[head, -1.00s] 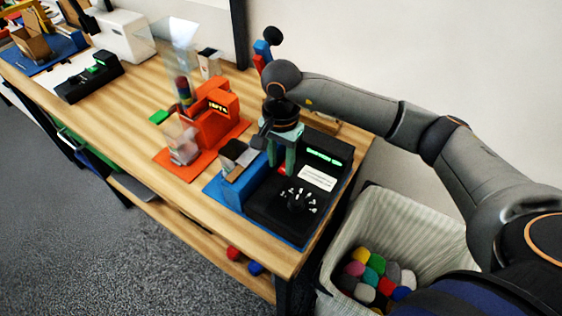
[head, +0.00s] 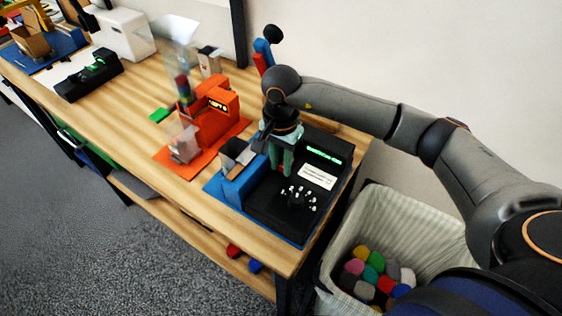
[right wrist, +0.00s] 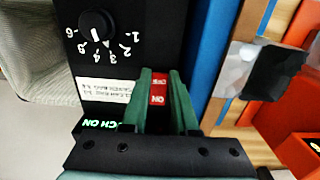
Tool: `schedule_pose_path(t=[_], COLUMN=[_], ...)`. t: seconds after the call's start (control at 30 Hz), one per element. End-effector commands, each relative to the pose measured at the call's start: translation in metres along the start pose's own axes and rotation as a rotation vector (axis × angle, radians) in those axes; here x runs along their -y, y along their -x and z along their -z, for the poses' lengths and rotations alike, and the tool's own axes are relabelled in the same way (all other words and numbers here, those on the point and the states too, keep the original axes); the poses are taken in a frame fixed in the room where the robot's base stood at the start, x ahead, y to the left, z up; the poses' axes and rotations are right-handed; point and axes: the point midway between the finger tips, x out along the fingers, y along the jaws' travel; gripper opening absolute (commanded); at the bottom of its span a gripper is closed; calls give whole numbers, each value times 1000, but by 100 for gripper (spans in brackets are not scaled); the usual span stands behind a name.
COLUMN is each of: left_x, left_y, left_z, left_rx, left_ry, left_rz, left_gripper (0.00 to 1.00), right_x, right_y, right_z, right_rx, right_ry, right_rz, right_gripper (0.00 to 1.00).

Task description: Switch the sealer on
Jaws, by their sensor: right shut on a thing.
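The sealer (head: 268,217) is a black box on a blue base at the table's near right end. It has a numbered dial (head: 298,197), a white label and a lit green display (head: 324,156). In the right wrist view the display (right wrist: 102,124) partly reads "CH ON"; the rest is hidden. My right gripper (head: 281,166) points down over the sealer. In the right wrist view its green fingers (right wrist: 160,75) are shut on the red switch (right wrist: 158,90), one on each side. White lettering, including "ON", shows on the switch. My left gripper is not in view.
A blue block (head: 242,185) with a grey top stands beside the sealer. An orange machine (head: 212,117) with clear parts is behind it. A bin (head: 432,222) of coloured pieces stands right of the table. Bare wood lies along the front edge.

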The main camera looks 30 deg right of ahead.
Motion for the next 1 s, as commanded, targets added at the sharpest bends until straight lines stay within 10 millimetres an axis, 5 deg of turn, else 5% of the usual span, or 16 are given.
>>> schedule_pose_path(t=[0.63,1.0], left_x=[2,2], left_y=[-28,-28], left_z=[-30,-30], left_rx=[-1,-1], left_ry=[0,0], left_rz=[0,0], left_gripper=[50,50], right_x=[0,0], right_y=[3,6], right_z=[12,12], right_rx=[332,365], right_ry=[-3,0], right_rz=[0,0], right_gripper=[0,0])
